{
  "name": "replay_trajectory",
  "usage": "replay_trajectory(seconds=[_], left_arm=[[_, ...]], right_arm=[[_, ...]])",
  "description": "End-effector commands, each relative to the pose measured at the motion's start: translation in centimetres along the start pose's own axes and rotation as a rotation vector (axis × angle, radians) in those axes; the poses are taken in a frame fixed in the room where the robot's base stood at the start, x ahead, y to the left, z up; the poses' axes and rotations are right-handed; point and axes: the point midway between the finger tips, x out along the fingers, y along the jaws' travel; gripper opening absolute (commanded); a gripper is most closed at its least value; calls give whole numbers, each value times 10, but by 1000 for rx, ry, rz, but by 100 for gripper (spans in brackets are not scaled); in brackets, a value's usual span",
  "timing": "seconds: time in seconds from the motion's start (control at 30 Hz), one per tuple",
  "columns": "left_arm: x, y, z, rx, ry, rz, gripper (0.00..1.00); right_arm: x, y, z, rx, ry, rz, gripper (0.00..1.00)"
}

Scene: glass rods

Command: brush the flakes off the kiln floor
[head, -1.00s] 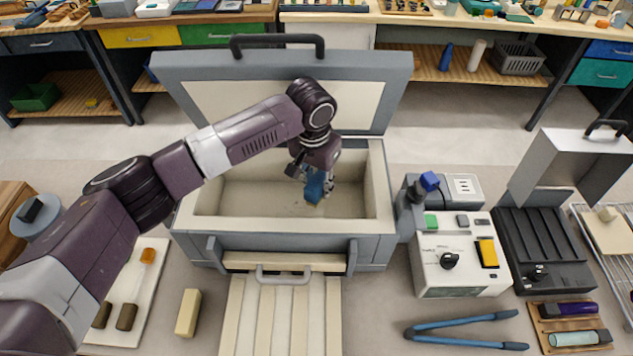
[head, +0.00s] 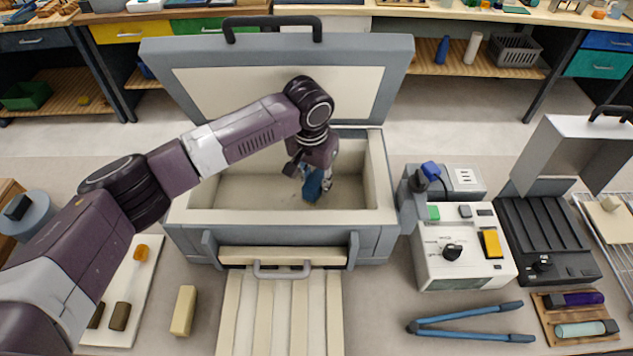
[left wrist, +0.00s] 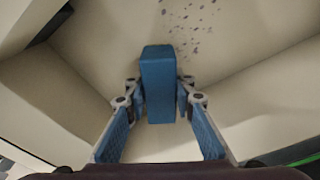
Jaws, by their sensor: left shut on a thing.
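The kiln (head: 185,215) is a grey box with a cream lining, its lid (head: 200,60) raised. Its cream floor (head: 240,190) shows in the head view. In the left wrist view the flakes (left wrist: 187,28) are small dark specks scattered on the floor, beyond the brush. My left gripper (head: 318,192) reaches down inside the kiln. It is shut on a blue block-like piece, apparently the brush (left wrist: 158,80), which also shows in the head view (head: 312,185). Bristles are hidden, so I cannot tell whether they touch the floor. My right gripper is not in view.
The kiln walls surround my left gripper. A control box (head: 450,265) stands right of the kiln, with blue-handled tongs (head: 470,318) in front of it. A cream bar (head: 184,311) and a white board (head: 140,290) lie at the front left.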

Motion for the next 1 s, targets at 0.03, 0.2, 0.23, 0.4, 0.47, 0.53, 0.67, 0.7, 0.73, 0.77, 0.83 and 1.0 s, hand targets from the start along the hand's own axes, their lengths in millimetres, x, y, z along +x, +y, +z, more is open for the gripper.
replay_trajectory(seconds=[0.03, 0.2, 0.23, 0.4, 0.47, 0.53, 0.67, 0.7, 0.73, 0.77, 0.83, 1.0], left_arm=[[1, 0, 0, 0, 0, 1, 0], [5, 0, 0, 0, 0, 1, 0], [5, 0, 1, 0, 0, 1, 0], [8, 1, 1, 0, 0, 1, 0], [10, 0, 1, 0, 0, 1, 0], [11, 0, 1, 0, 1, 1, 0], [14, 0, 1, 0, 1, 1, 0], [14, 0, 1, 0, 1, 1, 0], [15, 0, 1, 0, 1, 0, 0], [15, 0, 2, 0, 1, 0, 0], [17, 0, 2, 0, 1, 0, 0], [18, 0, 2, 0, 1, 0, 0]], right_arm=[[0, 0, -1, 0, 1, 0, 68], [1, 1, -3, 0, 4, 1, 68], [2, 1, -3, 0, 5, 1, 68], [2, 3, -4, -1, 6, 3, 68], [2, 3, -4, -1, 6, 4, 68], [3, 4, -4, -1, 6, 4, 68], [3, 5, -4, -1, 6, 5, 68], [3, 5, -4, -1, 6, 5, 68], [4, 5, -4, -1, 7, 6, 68], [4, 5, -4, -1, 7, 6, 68], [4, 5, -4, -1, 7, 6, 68], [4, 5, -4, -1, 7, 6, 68]])
